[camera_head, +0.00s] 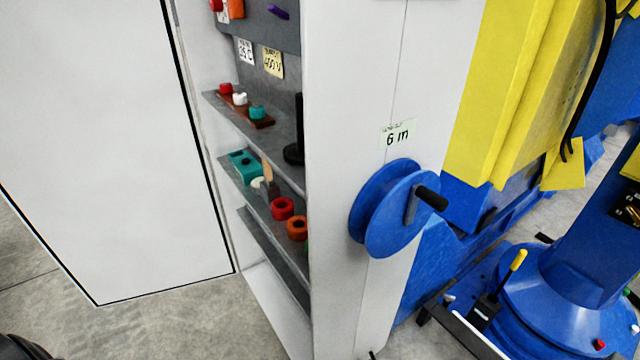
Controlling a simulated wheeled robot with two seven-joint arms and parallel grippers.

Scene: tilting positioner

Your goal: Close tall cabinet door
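The tall cabinet (350,240) is white and stands in the middle of the view, its open side facing left. Its tall white door (100,140), edged in black, stands open on the left, joined along the cabinet's far edge. The door's top and part of its left side are cut off by the frame. No handle shows on the visible face. Neither of my grippers can be made out. A dark rounded shape at the bottom left corner is too cut off to identify.
Grey shelves (260,207) inside hold small coloured parts. A blue reel (396,218) with a black handle sticks out from the cabinet's side. Blue and yellow machinery (520,90) fills the right. Bare grey floor (190,325) lies below the door.

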